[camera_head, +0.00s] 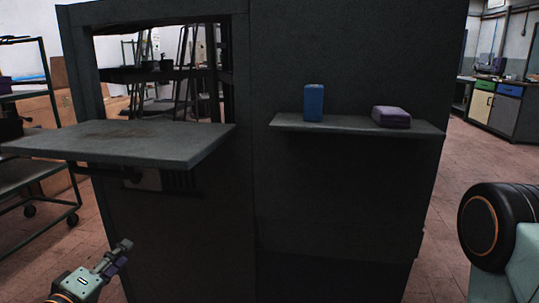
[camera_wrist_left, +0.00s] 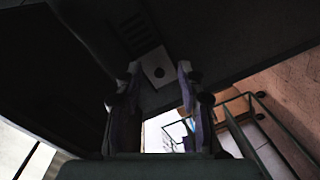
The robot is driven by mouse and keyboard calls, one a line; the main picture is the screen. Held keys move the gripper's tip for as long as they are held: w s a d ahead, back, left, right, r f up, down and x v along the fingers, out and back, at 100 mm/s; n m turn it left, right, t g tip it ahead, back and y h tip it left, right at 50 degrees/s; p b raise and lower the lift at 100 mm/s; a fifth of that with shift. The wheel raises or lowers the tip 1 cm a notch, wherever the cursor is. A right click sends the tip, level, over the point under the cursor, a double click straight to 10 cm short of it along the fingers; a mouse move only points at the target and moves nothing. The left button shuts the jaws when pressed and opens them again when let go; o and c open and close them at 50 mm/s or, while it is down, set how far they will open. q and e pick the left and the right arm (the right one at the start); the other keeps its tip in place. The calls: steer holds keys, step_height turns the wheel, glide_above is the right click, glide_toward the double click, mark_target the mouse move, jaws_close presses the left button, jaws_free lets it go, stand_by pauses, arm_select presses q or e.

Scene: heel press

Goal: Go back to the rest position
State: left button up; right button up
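My left gripper (camera_head: 122,252) is low at the bottom left of the head view, in front of the dark machine (camera_head: 340,190) and below its grey table plate (camera_head: 150,143). In the left wrist view its two fingers (camera_wrist_left: 160,85) stand apart with nothing between them. The machine's dark underside and a small light plate (camera_wrist_left: 157,70) show beyond the fingers. My right gripper is not in view; only part of my right arm shows at the right edge of the head view.
A blue block (camera_head: 314,103) stands upright on the machine's side shelf (camera_head: 345,127), and a purple block (camera_head: 391,117) lies to its right. A cart (camera_head: 40,180) stands at left. Cabinets (camera_head: 493,108) stand far right, with open tiled floor (camera_head: 480,160) before them.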

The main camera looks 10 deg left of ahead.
arm_select(q)
steer(key=s+d+f+m+g+h+p, duration=0.1)
steer(key=s+d+f+m+g+p, duration=0.2)
steer(key=s+d+f+m+g, duration=0.55)
steer(key=s+d+f+m+g+p, duration=0.1)
steer(key=s+d+f+g, duration=0.1)
steer(key=s, duration=0.6)
steer(key=s+d+f+m+g+y+p, duration=0.1)
steer(key=s+d+f+g+p, duration=0.1)
steer(key=s, duration=0.6)
steer(key=s+d+f+m+g+p, duration=0.1)
steer(key=s+f+g, duration=0.3)
steer(key=s, duration=0.4)
steer(key=shift+d+f+y, duration=0.3)
steer(key=shift+d+y, duration=0.1)
steer(key=shift+d, duration=0.1)
